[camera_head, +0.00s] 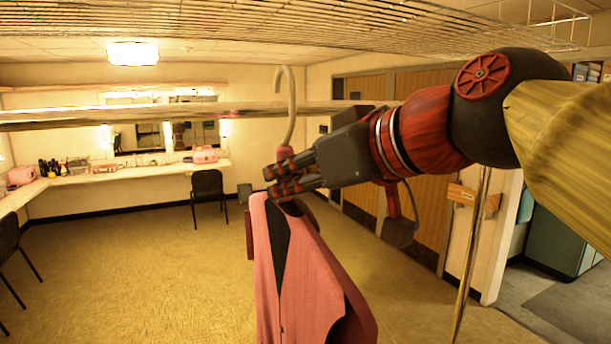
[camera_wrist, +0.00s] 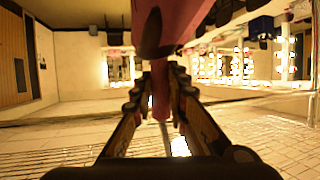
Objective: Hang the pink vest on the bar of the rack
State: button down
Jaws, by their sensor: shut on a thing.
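The pink vest (camera_head: 300,280) hangs from a hanger below my gripper (camera_head: 284,180), its front facing partly left. It also shows at the top of the wrist view (camera_wrist: 182,18). My gripper (camera_wrist: 160,88) is shut on the neck of the hanger. The pale hanger hook (camera_head: 290,100) rises above the fingers and curves left at its top. The rack's bar (camera_head: 200,110) runs across at hook height. The hook overlaps the bar in the picture, its tip appearing just above it; I cannot tell whether they touch or which is nearer.
A wire shelf (camera_head: 300,22) spans overhead, and a metal post (camera_head: 470,250) stands at right below my arm. A counter with lit mirrors (camera_head: 160,167) and a black chair (camera_head: 208,192) are far behind.

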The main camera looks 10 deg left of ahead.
jog(key=shift+w+a+r+p, duration=0.1)
jog(key=shift+w+a+p, duration=1.55)
jog(key=shift+w, duration=1)
jog(key=shift+w+a+f+p, duration=0.1)
jog(key=shift+w+a+p, duration=1.5)
jog(key=shift+w, duration=1.05)
jog(key=shift+w+a+r+p, duration=0.1)
jog(key=shift+w+a+p, duration=1.55)
jog(key=shift+w, duration=1)
notch_tip(320, 180, down, 4)
jog(key=b, duration=0.4)
jog(key=shift+s+r, duration=0.1)
jog(key=shift+r, duration=0.15)
jog(key=c, duration=1.8)
grip_release()
jog(key=o, duration=0.4)
jog(key=shift+f, duration=0.15)
jog(key=o, duration=0.4)
jog(key=shift+d+b, duration=0.15)
jog(key=shift+b, duration=0.15)
